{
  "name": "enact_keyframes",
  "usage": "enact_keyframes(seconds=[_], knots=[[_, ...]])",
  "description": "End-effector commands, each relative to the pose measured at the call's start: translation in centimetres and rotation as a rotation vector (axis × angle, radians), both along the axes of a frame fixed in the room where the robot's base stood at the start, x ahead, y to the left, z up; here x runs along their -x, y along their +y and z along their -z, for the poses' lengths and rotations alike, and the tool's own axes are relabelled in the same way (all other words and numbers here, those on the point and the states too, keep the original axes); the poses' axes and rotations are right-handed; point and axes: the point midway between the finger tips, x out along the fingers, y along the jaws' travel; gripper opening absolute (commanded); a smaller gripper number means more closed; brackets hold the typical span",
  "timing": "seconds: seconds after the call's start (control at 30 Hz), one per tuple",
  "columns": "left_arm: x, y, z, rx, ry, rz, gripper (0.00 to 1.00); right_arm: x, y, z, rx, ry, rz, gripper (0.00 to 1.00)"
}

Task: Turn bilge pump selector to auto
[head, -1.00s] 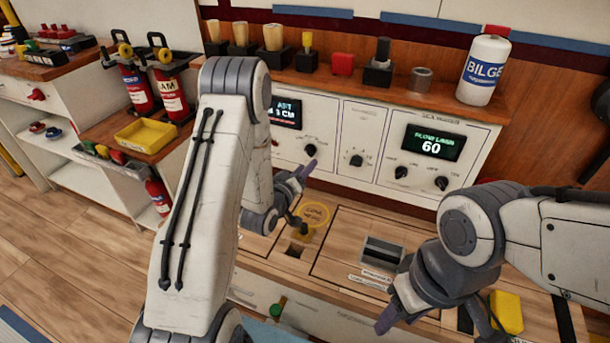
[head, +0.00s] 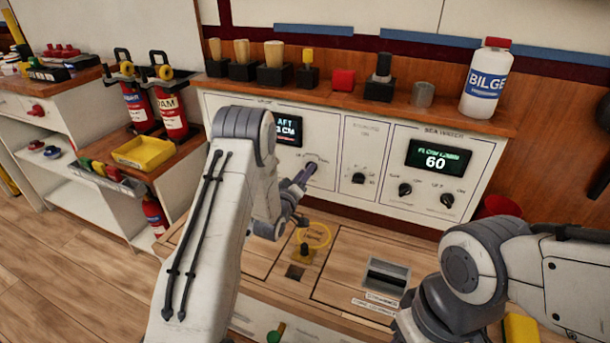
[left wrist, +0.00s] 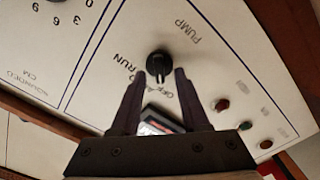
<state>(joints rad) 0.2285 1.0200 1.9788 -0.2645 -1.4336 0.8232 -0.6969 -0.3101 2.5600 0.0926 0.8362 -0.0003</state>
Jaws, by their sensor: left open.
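The pump selector is a black knob (left wrist: 158,65) on a white panel in the left wrist view, with lettering around it including PUMP and RUN. A pale mark shows on its lower side, toward small letters partly hidden by a finger. My left gripper (left wrist: 160,76) is open, its two dark fingers on either side of the knob; I cannot tell whether they touch it. In the head view my left gripper (head: 299,186) is at the left part of the panel (head: 333,150), covering the knob area. My right gripper (head: 428,314) is cut off at the bottom edge, fingertips hidden.
Other black knobs (head: 358,178) and a green display (head: 437,158) sit farther right. The shelf above holds a BILGE bottle (head: 486,80) and several small items. A yellow ring (head: 313,235) lies on the wooden deck below. A dark display (left wrist: 157,124) shows between my left fingers.

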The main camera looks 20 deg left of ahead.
Motion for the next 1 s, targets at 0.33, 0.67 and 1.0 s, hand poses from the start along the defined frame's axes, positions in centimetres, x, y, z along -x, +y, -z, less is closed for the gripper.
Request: enact_keyframes(seconds=[0.33, 0.67, 1.0], knots=[[-0.22, -0.04, 0.02, 0.0, 0.001, 0.001, 0.26, 0.01, 0.0, 0.03, 0.0, 0.0, 0.0, 0.5], [-0.2, -0.06, 0.02, -0.006, 0.001, 0.001, 0.0, 0.01, 0.0, 0.05, 0.0, 0.0, 0.0, 0.5], [-0.18, -0.15, 0.02, -0.139, -0.005, 0.001, 0.0, 0.0, 0.0, 0.41, 0.0, 0.0, 0.0, 0.5]])
